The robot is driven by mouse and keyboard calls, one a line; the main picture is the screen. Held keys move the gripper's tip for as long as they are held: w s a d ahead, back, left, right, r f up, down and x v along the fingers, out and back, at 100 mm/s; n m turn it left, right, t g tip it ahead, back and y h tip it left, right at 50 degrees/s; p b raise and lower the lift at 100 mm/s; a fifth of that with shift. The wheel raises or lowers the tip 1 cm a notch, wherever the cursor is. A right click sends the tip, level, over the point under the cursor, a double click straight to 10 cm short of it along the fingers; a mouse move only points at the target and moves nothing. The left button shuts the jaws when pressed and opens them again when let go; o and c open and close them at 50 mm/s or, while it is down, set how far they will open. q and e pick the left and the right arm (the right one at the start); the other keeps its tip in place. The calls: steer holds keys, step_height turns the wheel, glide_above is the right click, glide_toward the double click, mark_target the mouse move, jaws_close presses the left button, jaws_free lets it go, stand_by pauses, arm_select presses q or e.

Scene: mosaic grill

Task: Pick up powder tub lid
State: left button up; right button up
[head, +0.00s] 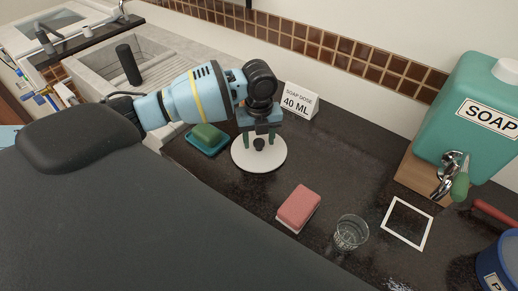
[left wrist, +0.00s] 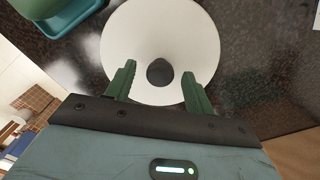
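The powder tub lid, a white disc (head: 246,160) with a dark round knob (head: 259,144), appears to lie flat on the dark counter. In the left wrist view the lid (left wrist: 128,32) fills the upper middle, with its knob (left wrist: 159,72) near the centre. My left gripper (head: 260,140) points down over the lid. Its two green fingers are apart, one on each side of the knob, with gaps visible on both sides in the left wrist view (left wrist: 158,74). It holds nothing. My right gripper is not in view.
A green sponge on a teal dish (head: 205,150) sits just left of the lid. A sign (head: 299,101) stands behind. A pink sponge (head: 298,208), glass (head: 351,232), white square frame (head: 407,223), soap dispenser (head: 470,105) and blue tub (head: 497,262) are to the right.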

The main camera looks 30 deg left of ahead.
mark_target(258, 143)
arm_select(q)
steer(key=c, duration=1)
steer(key=shift+o, duration=0.2)
steer(key=shift+r, duration=0.2)
steer(key=shift+r, duration=0.6)
steer(key=shift+s+r, duration=0.2)
steer(key=shift+r, duration=0.9)
steer(key=s+d, duration=0.2)
steer(key=s, duration=0.5)
steer(key=s+d+r+p, duration=0.1)
steer(key=s+d, duration=0.1)
steer(key=s, duration=0.6)
steer(key=shift+d, duration=0.3)
